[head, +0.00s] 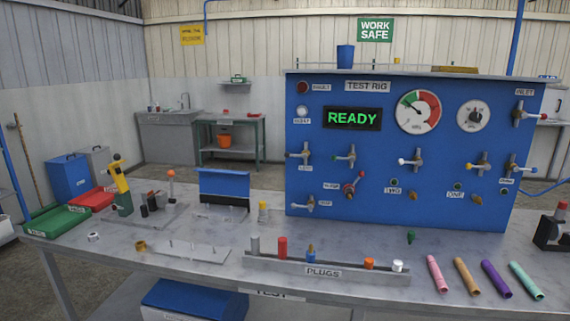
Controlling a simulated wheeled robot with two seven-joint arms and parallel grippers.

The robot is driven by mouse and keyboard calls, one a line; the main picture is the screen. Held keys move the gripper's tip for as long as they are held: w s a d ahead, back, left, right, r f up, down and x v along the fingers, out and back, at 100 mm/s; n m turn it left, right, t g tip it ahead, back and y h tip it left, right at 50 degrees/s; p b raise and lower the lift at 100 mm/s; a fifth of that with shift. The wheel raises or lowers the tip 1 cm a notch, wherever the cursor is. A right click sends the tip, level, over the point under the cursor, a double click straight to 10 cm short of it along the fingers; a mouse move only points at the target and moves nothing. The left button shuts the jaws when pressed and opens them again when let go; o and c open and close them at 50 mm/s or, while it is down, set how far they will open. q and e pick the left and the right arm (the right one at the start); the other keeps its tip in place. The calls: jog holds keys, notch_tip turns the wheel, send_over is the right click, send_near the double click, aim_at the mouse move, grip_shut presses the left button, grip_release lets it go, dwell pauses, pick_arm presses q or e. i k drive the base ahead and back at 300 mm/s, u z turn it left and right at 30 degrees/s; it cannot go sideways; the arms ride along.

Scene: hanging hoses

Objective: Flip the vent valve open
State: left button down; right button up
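The blue test rig panel (440,150) stands on the back right of the bench. The small labels are too blurred to tell which valve is the vent. Neither gripper is in view.
The panel display (352,118) reads READY. In front lie a plugs rack (325,271) and several coloured hose pieces (496,278). A yellow-and-black tool (122,187), red tray (92,199) and green tray (58,219) are at left.

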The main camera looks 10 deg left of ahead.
aim_at(304, 156)
jog(key=i, duration=1.35)
jog(key=z, duration=0.65)
